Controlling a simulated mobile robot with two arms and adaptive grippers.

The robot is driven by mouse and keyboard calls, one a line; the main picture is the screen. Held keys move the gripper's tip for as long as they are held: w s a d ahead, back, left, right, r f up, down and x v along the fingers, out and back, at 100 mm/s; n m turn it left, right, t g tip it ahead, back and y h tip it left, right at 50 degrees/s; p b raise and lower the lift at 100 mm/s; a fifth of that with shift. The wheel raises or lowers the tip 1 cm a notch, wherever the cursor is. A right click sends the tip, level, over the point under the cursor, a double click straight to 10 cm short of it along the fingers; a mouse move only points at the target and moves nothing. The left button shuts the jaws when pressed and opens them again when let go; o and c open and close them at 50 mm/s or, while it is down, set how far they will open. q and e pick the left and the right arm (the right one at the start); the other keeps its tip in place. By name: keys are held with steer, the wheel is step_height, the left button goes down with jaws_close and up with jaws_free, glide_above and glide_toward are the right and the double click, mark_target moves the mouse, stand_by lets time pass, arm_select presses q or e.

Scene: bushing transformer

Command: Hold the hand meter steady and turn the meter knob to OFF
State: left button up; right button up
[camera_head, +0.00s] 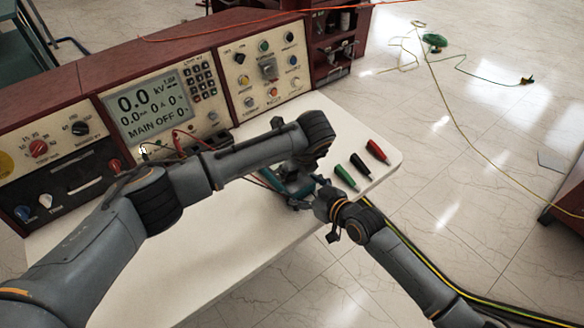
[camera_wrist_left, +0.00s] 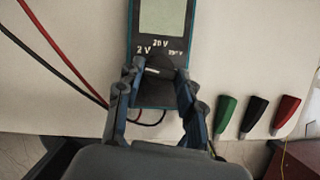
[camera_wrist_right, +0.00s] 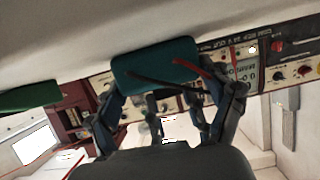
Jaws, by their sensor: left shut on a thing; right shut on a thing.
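The hand meter, teal-edged with a black face and grey screen (camera_wrist_left: 163,17), lies under my left gripper (camera_wrist_left: 160,75). Its dark knob (camera_wrist_left: 157,66) sits between the left fingertips, below the "2 V" and "20 V" marks. The left fingers are shut on the knob. In the right wrist view the teal meter body (camera_wrist_right: 155,62) lies between the fingers of my right gripper (camera_wrist_right: 163,85), which is shut on it. In the head view the meter (camera_head: 292,186) is mostly hidden by my arms. The exact knob setting cannot be read.
A control console with a display (camera_head: 150,105) reading "MAIN OFF" stands at the back of the white table (camera_head: 225,240). Green, black and red clips (camera_head: 376,151) lie right of the meter. Red and black leads (camera_wrist_left: 45,40) run beside it. The front table area is clear.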

arm_select(q)
steer(key=shift+w+d+n+g+y, duration=0.1)
steer(key=shift+n+g+y, duration=0.25)
steer(key=shift+n, duration=0.75)
arm_select(e)
steer(key=shift+s+f, duration=0.1)
steer(key=shift+f, duration=0.1)
arm_select(q)
steer(key=o, duration=1.2)
steer(key=shift+c, duration=0.2)
steer(key=shift+r, duration=0.1)
steer(key=v, duration=1.2)
